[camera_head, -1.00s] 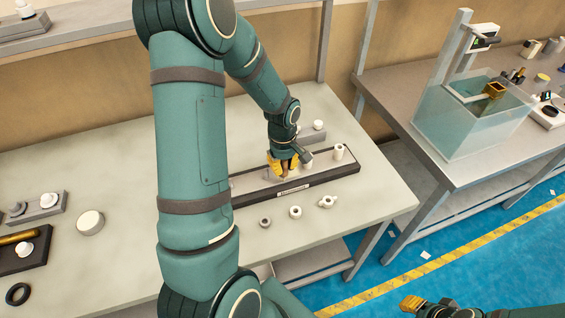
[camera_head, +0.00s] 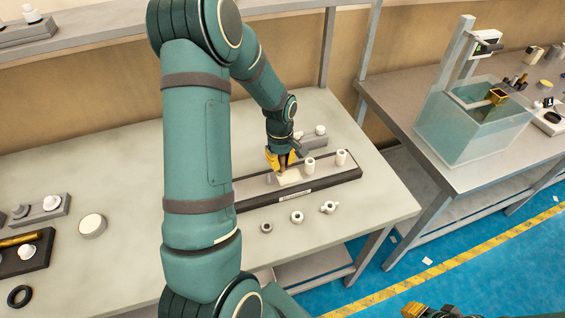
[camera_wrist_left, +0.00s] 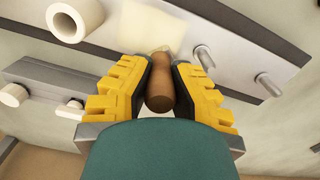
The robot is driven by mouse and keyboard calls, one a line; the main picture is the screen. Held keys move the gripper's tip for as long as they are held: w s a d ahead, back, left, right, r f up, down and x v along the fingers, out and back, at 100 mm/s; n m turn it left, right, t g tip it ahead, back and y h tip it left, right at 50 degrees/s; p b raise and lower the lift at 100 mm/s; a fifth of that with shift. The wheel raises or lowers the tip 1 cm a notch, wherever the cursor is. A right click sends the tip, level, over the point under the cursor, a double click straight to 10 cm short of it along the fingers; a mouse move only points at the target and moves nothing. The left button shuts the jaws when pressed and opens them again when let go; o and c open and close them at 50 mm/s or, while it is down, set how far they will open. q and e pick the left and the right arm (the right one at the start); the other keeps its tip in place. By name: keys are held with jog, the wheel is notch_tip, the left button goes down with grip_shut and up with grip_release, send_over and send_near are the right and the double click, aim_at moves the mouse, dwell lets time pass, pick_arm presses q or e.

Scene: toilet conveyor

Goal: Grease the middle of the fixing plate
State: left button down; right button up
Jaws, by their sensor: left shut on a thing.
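The fixing plate (camera_head: 325,180) is a long grey strip on a dark base on the table. A pale cream patch (camera_head: 290,177) lies around its middle; the patch (camera_wrist_left: 150,25) also shows in the left wrist view. My left gripper (camera_head: 282,160) is over the plate and shut on a brush (camera_wrist_left: 160,90) with a brown wooden handle. The brush's tip is at the patch's near edge in the wrist view; contact is hard to tell. White cylinders (camera_head: 309,165) stand on the plate right of the patch. My right gripper (camera_head: 413,311) is partly cut off at the bottom edge.
White and grey rings (camera_head: 297,216) lie in front of the plate. A grey block (camera_head: 314,141) with a white piece stands behind it. In the wrist view, bare metal pegs (camera_wrist_left: 205,57) stick up from the plate. A glass tank (camera_head: 470,125) stands on the right table.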

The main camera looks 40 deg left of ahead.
pick_arm(q)
jog(key=shift+s+d, duration=0.45)
jog(key=shift+d, duration=0.4)
jog(key=shift+s+d, duration=0.4)
jog(key=shift+d, duration=0.45)
jog(key=shift+w+a, duration=0.45)
jog(key=shift+a, duration=0.4)
jog(key=shift+w+a, duration=0.4)
jog(key=shift+a, duration=0.4)
jog(key=shift+s+d+r, duration=0.1)
jog(key=shift+s+d, duration=0.3)
jog(key=shift+d, duration=0.45)
jog(key=shift+s+d, duration=0.45)
jog(key=shift+d, duration=0.35)
jog(key=shift+w+a, duration=0.45)
jog(key=shift+a, duration=0.4)
jog(key=shift+w+a, duration=0.4)
jog(key=shift+a, duration=0.4)
jog(key=shift+s+d, duration=0.45)
jog(key=shift+d, duration=0.4)
jog(key=shift+s+d, duration=0.4)
jog(key=shift+d, duration=0.4)
jog(key=shift+w+a, duration=0.4)
jog(key=shift+a, duration=0.4)
